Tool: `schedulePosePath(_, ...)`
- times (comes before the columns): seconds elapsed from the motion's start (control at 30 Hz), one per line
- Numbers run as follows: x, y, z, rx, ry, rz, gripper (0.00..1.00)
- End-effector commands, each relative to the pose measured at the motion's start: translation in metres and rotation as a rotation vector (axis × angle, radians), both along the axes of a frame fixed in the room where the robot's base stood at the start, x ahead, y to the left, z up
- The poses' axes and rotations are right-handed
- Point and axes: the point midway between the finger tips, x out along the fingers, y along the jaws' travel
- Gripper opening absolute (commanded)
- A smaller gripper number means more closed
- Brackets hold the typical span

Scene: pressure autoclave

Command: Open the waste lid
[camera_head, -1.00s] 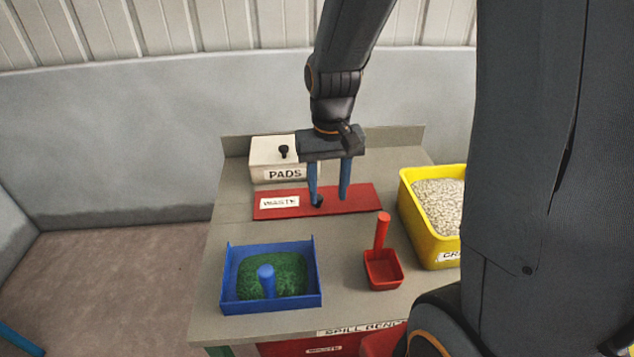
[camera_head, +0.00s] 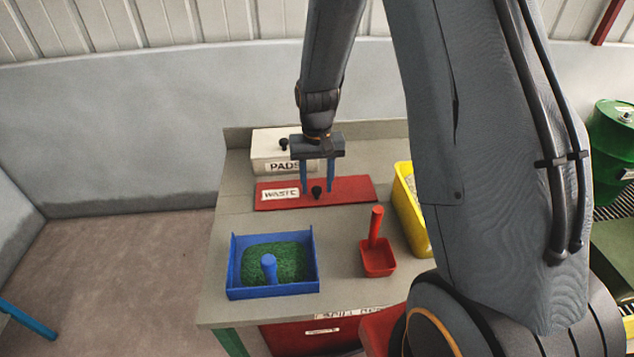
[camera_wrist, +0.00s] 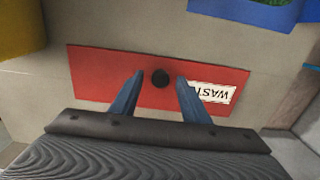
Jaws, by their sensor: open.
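The waste lid is a flat red panel (camera_head: 352,188) with a white WASTE label, lying on the grey bench top. It also shows in the wrist view (camera_wrist: 100,75). A small round black knob (camera_head: 317,191) stands on the lid, and it shows in the wrist view (camera_wrist: 160,78) too. My gripper (camera_head: 318,190) points down over the lid with two blue fingers. The fingers are open and apart, one on each side of the knob as seen in both views. Nothing is held. I cannot tell how far the fingertips are above the lid.
A white PADS box (camera_head: 268,152) with a black knob stands behind the lid. A blue tray (camera_head: 273,291) with green material and a blue handle is in front. A red scoop (camera_head: 378,262) and a yellow bin (camera_head: 408,205) are to the right.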

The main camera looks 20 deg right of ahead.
Motion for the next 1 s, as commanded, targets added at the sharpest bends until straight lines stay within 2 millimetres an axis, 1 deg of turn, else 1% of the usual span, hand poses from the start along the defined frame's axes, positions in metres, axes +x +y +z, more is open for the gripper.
schedulePosePath(0.13,-0.0002,0.0000,-0.0052,0.000,0.000,0.000,0.42)
schedulePosePath(0.37,0.0000,0.0000,-0.0054,0.000,-0.001,0.000,0.42)
schedulePosePath(0.6,-0.0001,0.0000,-0.0052,0.000,0.000,0.000,0.01)
schedulePosePath(0.63,-0.0001,-0.0001,-0.0052,0.000,0.000,0.000,0.00)
schedulePosePath(1.0,0.0026,-0.0006,-0.0019,0.006,0.030,0.000,0.00)
